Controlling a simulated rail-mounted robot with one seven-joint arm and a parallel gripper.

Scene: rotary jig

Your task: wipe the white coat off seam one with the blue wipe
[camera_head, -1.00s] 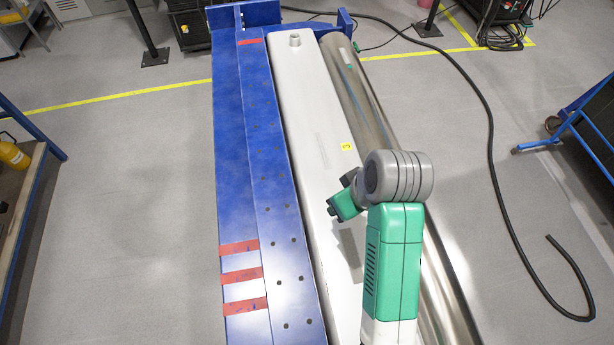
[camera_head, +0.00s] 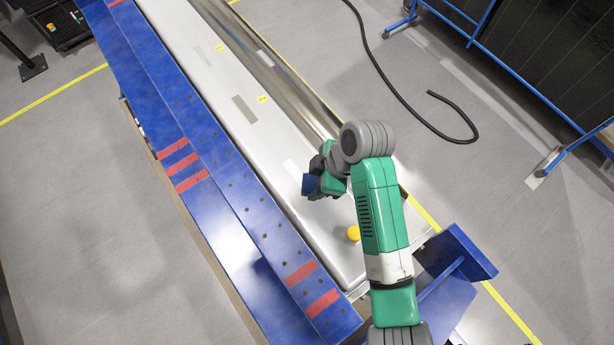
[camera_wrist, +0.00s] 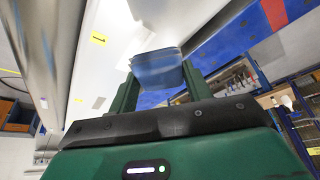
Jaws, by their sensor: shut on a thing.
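My gripper (camera_head: 318,178) is shut on the blue wipe (camera_head: 309,186), which also shows as a folded blue block between the fingers in the wrist view (camera_wrist: 157,66). The gripper is above the long pale beam (camera_head: 225,85). A white patch (camera_head: 292,168) lies on the beam just left of and behind the gripper; I cannot tell whether it is seam one's coat. A grey patch (camera_head: 245,108) and a fainter one (camera_head: 197,55) lie farther up. Yellow tags (camera_head: 262,98) sit along the beam, their numbers too small to read. Contact between wipe and beam is not visible.
A blue perforated rail (camera_head: 200,140) with red bands runs along the beam's left side. A shiny metal cylinder (camera_head: 285,75) lies along its right. A black hose (camera_head: 400,95) lies on the floor.

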